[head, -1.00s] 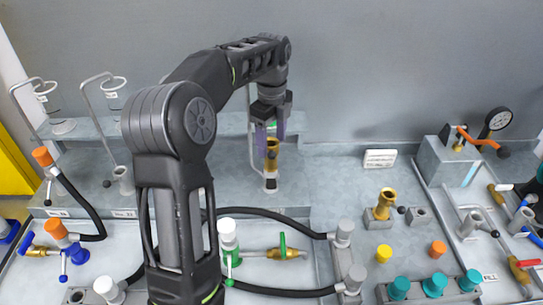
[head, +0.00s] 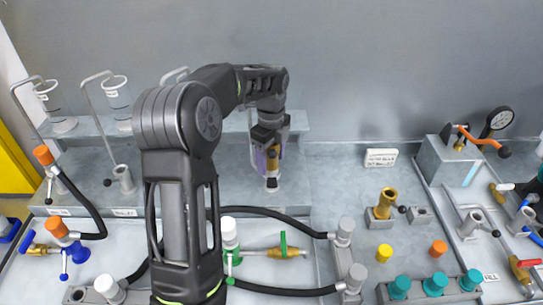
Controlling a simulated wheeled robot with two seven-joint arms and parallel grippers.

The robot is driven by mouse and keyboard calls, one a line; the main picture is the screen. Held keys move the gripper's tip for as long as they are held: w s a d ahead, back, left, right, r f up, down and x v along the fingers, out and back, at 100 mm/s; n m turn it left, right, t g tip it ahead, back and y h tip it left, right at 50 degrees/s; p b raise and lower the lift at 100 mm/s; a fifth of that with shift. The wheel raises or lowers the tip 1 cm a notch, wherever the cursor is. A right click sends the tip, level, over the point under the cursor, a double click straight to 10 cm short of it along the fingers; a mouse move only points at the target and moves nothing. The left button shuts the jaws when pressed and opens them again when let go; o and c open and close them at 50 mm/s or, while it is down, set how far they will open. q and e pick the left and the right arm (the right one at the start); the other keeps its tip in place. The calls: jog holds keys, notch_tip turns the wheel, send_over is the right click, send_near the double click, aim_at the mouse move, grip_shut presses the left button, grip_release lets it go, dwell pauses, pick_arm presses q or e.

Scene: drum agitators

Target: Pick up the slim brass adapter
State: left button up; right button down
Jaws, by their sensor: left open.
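A second, wider brass piece (head: 386,203) stands in a grey block to the right. My right gripper is not in view.
A raised grey shelf (head: 225,128) runs behind. A white label card (head: 381,158) stands right of the gripper. Hoses, a green-handled brass valve (head: 284,251) and yellow (head: 383,253) and orange (head: 438,247) caps lie in front. Bare bench lies between the base and the wider brass piece.

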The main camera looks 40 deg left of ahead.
pick_arm(q)
jog(key=shift+f, duration=0.2)
jog(key=shift+c, duration=0.2)
grip_shut()
dwell(0.8)
